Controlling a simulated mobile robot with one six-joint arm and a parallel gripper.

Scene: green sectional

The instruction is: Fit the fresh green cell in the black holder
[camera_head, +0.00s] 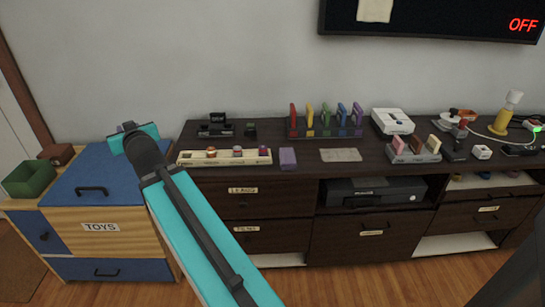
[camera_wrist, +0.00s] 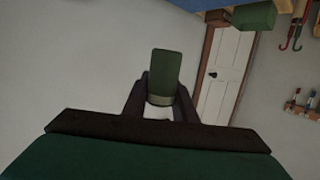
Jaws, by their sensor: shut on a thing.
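The green cell (camera_wrist: 166,72) is a dark green cylinder with a paler band near its lower end in the wrist view. My gripper (camera_wrist: 161,90) is shut on it, with a dark finger on either side, and the cell sticks out beyond the fingertips. In the head view my arm hides the fingers and the cell; its end is above the blue-topped chest, left of the dresser. A small black stand (camera_head: 216,128) at the dresser's back left looks like the black holder, but its inside is too small to make out. Cell and stand are well apart.
A cream tray (camera_head: 222,158) with several small round items lies in front of the stand. A purple block (camera_head: 287,158) is beside it. A row of coloured pieces (camera_head: 325,125) stands further right. A green box (camera_head: 28,178) sits left of the chest (camera_head: 100,175).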

